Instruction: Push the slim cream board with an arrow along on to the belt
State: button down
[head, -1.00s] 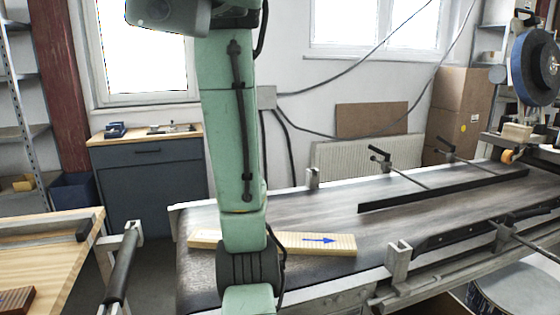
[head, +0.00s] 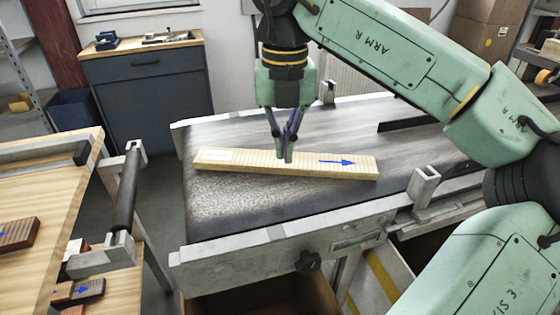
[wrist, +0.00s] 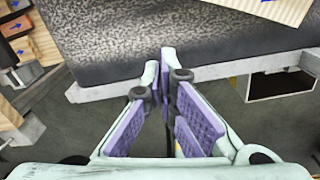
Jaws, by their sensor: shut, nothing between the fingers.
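One end of the board shows at the top right of the wrist view (wrist: 283,9). My gripper (head: 285,157) is shut and empty, fingers pointing down, and overlaps the middle of the board in the head view. In the wrist view its fingertips (wrist: 167,58) show against the belt's edge, apart from the board. Their height above the belt is hard to tell.
A wooden table (head: 65,185) stands left, with brown arrow-marked boards (head: 18,233) on and below it. A black roller (head: 126,190) stands between table and belt. A metal bracket (head: 424,187) rises at the belt's near side. A dark guide bar (head: 408,124) crosses the belt farther right.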

aim_at(282, 184)
notch_tip(282, 184, down, 10)
jog(key=shift+s+d+f+p, duration=0.1)
jog(key=shift+p, duration=1)
jog(key=w, duration=0.1)
jog(key=w+p, duration=0.1)
jog(key=shift+w+r, duration=0.25)
jog(key=shift+w, duration=0.15)
jog(key=shift+w+a+f+p, duration=0.2)
jog(key=shift+w+p, duration=0.2)
jog(key=shift+w, duration=0.25)
